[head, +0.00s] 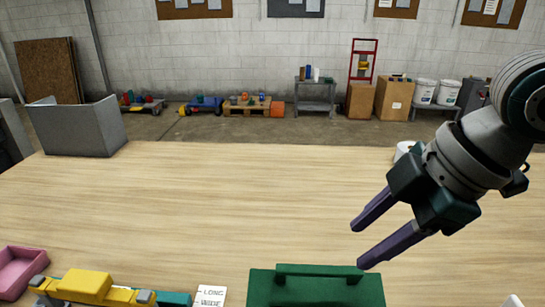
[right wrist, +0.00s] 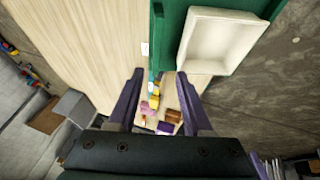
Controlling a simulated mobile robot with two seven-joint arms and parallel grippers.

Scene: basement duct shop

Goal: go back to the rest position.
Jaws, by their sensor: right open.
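My right gripper (head: 358,247) is above the right part of the wooden table (head: 220,190) in the head view. Its two purple fingers are apart, and I see nothing between them. In the right wrist view the open fingers (right wrist: 160,75) show with the table and several small coloured pieces beyond them. A green box-like object with a raised bar (head: 315,289) is at the table's front edge, left of and below the right gripper in the picture. My left gripper is not in view.
At the front left are a pink tray (head: 17,272), a yellow and teal object (head: 88,287) and a LONG/WIDE card (head: 209,296). A grey open-sided box (head: 75,128) stands back left. A white tray (right wrist: 219,40) shows in the wrist view. The table's middle is clear.

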